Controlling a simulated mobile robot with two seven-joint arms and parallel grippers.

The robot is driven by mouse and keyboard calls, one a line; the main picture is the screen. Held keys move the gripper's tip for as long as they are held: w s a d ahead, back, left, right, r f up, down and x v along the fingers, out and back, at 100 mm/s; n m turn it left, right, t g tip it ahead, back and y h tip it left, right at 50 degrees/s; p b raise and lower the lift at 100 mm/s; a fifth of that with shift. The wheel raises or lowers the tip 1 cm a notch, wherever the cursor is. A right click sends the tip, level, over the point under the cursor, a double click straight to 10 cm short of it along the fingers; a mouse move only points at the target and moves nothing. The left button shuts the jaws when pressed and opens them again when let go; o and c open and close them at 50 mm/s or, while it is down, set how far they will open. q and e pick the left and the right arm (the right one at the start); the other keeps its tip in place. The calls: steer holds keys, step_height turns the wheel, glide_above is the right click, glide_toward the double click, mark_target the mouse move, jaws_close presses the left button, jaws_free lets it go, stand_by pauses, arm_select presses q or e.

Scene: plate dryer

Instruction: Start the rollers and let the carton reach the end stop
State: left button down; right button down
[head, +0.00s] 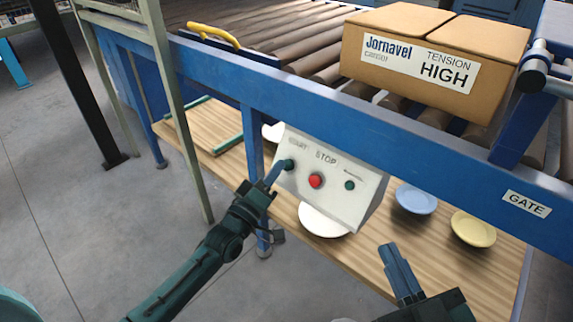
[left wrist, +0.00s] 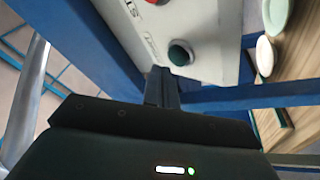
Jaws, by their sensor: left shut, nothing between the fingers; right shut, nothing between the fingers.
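The brown carton (head: 400,69), labelled "Jornavel" and "TENSION HIGH", sits on the rollers (head: 314,66) near their right end. A grey control box (head: 318,197) hangs below the blue rail, with a green START button (head: 289,164) and a red STOP button (head: 316,181). My left gripper (head: 281,167) is shut and empty, its tips right at the START button. In the left wrist view the dark green button (left wrist: 181,53) is just beyond the fingertips (left wrist: 162,74); contact is unclear. My right gripper (head: 391,247) is shut and empty, below the box.
A post and metal bar (head: 533,77) stand by the carton's right side, with a GATE label (head: 526,203) on the rail. A small green round part (head: 349,185) is right of STOP. Blue (head: 415,199) and yellow (head: 473,229) dishes lie on the wooden shelf (head: 395,240).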

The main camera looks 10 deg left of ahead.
arm_select(q)
steer(key=shift+f, duration=0.1)
stand_by(0.7)
steer(key=shift+w+d+f, duration=0.1)
steer(key=shift+w+d, duration=0.1)
steer(key=shift+w, duration=0.1)
